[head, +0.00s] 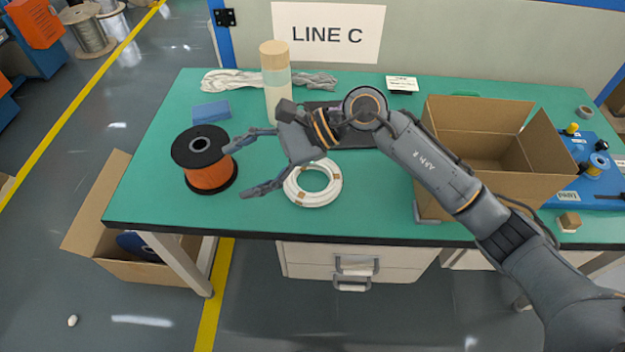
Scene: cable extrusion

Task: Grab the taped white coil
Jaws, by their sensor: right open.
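The white coil (315,196) lies flat on the green table near its front edge. Small brown tape patches show on its ring. My right gripper (234,170) is open and empty, with its two fingers spread and pointing left. The gripper is up and to the left of the coil, and its lower finger and wrist cover part of the coil's upper left side in the head view. Whether the finger touches the coil cannot be told. My left gripper is not in view.
An orange cable spool (210,176) with black flanges stands just left of my fingers. An open cardboard box (508,190) stands at right. The table's front middle is clear.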

